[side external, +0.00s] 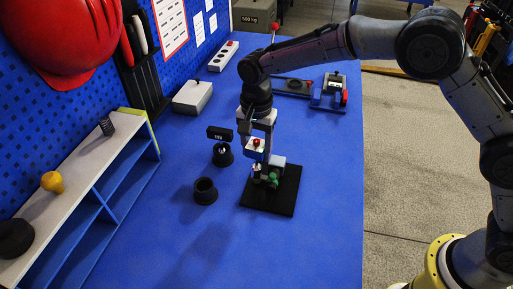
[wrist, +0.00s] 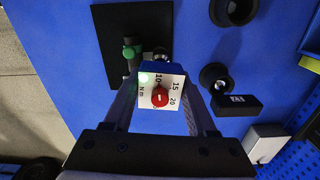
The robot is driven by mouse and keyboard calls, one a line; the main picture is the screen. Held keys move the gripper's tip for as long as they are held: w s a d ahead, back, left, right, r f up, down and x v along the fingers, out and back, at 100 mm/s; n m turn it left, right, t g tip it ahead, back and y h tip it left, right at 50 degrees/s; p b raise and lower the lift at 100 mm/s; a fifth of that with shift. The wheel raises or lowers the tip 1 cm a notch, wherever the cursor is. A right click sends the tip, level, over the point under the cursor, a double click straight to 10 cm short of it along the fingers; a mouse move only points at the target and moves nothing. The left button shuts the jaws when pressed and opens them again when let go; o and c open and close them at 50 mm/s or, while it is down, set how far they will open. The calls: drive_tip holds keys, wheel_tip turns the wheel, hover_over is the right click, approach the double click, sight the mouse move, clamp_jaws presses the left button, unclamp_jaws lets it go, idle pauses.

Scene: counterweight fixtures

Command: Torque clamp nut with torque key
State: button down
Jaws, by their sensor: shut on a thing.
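My gripper (side external: 258,155) is shut on the torque key, a white block with a red knob (side external: 256,142). The key is over the clamp fixture on a black base plate (side external: 268,204). A green knob (side external: 272,180) and a grey block (side external: 278,162) show on the fixture; the green knob also shows in the wrist view (wrist: 129,51). The clamp nut and the key's lower end are hidden.
Two black round holders (side external: 204,191) (side external: 222,156) stand left of the plate, one beside a black display box (side external: 219,133). A shelf (side external: 80,180) lines the left. A white box (side external: 192,97) and a red-and-blue fixture (side external: 328,93) stand farther back. The front blue tabletop is clear.

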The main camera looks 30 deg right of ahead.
sight(256, 140)
drive_tip(key=shift+r, duration=0.1)
drive_tip(key=shift+r, duration=2)
drive_tip(key=shift+r, duration=1.5)
drive_tip(key=shift+a, duration=0.1)
